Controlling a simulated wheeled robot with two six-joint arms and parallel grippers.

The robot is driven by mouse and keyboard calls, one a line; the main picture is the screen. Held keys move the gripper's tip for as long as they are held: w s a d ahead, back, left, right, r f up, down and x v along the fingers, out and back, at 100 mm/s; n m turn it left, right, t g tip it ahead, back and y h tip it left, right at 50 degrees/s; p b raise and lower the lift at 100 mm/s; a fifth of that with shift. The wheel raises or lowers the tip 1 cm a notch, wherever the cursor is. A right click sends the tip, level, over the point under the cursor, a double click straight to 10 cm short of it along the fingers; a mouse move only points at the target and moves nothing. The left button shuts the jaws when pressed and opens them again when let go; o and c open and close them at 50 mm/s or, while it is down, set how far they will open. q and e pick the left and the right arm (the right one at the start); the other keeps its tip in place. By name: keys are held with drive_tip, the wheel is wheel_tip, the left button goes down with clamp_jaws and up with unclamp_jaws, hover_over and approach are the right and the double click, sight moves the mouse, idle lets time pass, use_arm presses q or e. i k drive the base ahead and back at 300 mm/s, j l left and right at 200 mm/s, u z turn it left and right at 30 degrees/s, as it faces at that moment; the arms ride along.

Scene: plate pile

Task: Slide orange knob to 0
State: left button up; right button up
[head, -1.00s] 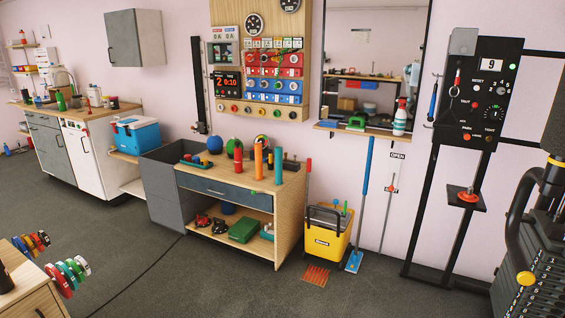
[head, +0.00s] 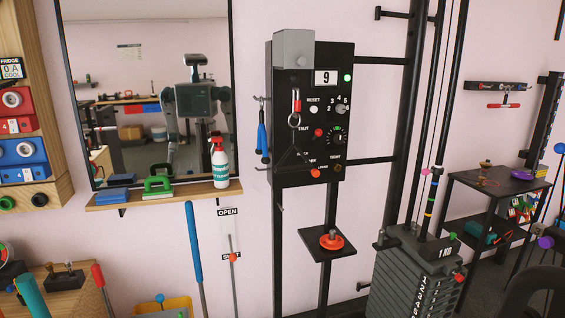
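Neither of my grippers is in view. An orange disc (head: 331,242) lies on the small black shelf below the box. I cannot make out a 0 mark beside any of these knobs.
A mirror (head: 150,40) shows my reflection. A wooden ledge (head: 165,196) below it holds a spray bottle (head: 219,160). A blue-handled pole (head: 194,255) leans near the rod. A weight stack (head: 415,275) and black side table (head: 490,183) stand at the right.

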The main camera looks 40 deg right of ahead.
sight(316, 173)
drive_tip(key=i+l+z, duration=0.15)
drive_tip(key=i+l, duration=0.75)
drive_tip(key=l, duration=0.3)
drive_tip(key=i+l, duration=0.1)
drive_tip(key=l, duration=0.15)
drive_tip(key=j, duration=0.1)
